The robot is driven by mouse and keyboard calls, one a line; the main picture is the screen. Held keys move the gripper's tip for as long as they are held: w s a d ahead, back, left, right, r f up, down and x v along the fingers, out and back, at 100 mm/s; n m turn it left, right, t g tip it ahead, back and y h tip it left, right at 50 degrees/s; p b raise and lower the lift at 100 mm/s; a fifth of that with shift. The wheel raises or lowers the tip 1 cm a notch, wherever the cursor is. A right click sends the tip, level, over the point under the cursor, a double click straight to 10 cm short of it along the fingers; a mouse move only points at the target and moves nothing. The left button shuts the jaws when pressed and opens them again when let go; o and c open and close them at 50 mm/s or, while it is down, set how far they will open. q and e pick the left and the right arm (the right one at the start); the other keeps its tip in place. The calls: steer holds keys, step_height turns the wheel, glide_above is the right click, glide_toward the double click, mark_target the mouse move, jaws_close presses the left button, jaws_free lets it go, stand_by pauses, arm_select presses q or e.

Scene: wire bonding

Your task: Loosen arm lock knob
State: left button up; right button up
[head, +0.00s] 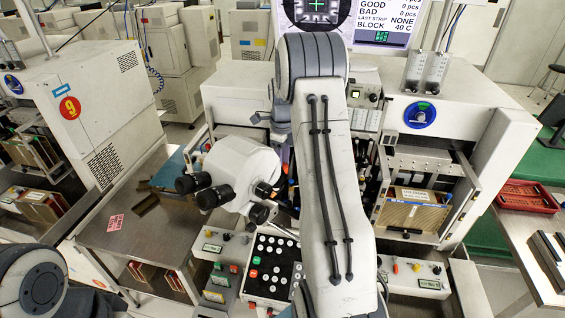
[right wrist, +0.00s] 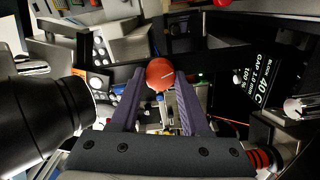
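A red ball-shaped knob (right wrist: 160,73) shows in the right wrist view, with a metal rod and a small blue part just below it. My right gripper (right wrist: 160,76) has its two purple-grey fingers apart, one at each side of the knob at the tips. I cannot tell whether they press on it or only stand beside it. In the head view my right arm covers the middle of the machine and hides the right gripper and the knob. My left gripper is out of view; only a rounded joint of my left arm shows at the lower left.
A white microscope head (head: 242,168) with black eyepieces stands left of my right arm; a dark cylinder (right wrist: 45,115) is close to the right gripper. A button panel (head: 270,268) lies below. A screen (head: 385,22) is at the top. A red tray (head: 527,196) sits at right.

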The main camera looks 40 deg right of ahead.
jaws_close()
